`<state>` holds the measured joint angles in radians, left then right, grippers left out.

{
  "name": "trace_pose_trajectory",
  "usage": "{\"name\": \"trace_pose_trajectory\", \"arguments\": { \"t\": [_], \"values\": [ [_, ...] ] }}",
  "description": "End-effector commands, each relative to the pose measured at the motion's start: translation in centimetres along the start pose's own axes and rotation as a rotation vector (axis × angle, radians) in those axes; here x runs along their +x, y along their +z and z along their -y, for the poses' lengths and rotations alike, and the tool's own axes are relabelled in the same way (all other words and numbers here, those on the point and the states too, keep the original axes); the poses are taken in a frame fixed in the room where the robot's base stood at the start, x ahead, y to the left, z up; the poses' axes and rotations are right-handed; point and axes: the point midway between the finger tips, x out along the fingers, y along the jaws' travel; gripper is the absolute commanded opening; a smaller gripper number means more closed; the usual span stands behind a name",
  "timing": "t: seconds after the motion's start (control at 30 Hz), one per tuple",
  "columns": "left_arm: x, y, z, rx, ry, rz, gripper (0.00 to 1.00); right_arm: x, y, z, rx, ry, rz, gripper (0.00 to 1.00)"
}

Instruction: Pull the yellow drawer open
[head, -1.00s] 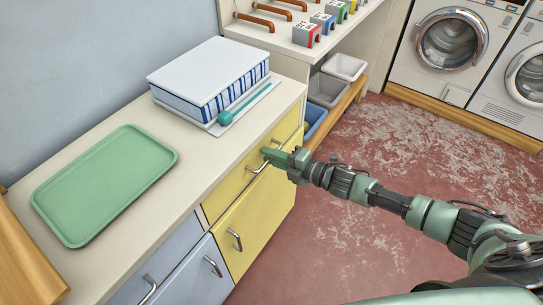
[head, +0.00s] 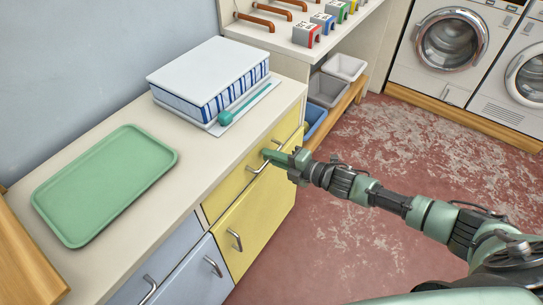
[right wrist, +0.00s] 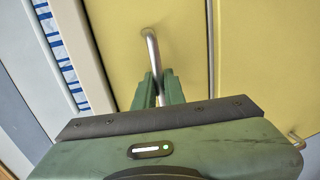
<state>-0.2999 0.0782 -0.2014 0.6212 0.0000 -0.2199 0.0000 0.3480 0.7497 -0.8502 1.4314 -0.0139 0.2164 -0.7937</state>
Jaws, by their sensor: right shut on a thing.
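The yellow drawer (head: 232,184) is the upper yellow front in the cabinet under the counter. It looks flush with the cabinet. It has a metal bar handle (head: 257,168). My right gripper (head: 268,155) reaches in from the right to this handle. In the right wrist view the two green fingers (right wrist: 159,92) are shut on the handle bar (right wrist: 152,48), with the yellow drawer front (right wrist: 112,35) behind. The fingers hide part of the bar. My left gripper is not in view.
A yellow door (head: 255,225) is below the drawer. Grey bins (head: 328,90) stand beyond the cabinet. The red floor (head: 330,240) in front is clear.

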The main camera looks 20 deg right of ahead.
Motion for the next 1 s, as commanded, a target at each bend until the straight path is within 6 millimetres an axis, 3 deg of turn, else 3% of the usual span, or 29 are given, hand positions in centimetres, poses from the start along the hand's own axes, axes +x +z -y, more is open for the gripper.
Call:
{"name": "trace_pose_trajectory", "arguments": {
  "t": [0.8, 1.0],
  "values": [
    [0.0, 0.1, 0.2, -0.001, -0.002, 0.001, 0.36, -0.1, 0.1, 0.1, 0.000, -0.001, 0.001, 0.00],
    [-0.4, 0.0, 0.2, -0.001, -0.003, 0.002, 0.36, -1.3, 0.0, 0.3, 0.001, -0.004, 0.001, 0.00]
  ]
}}
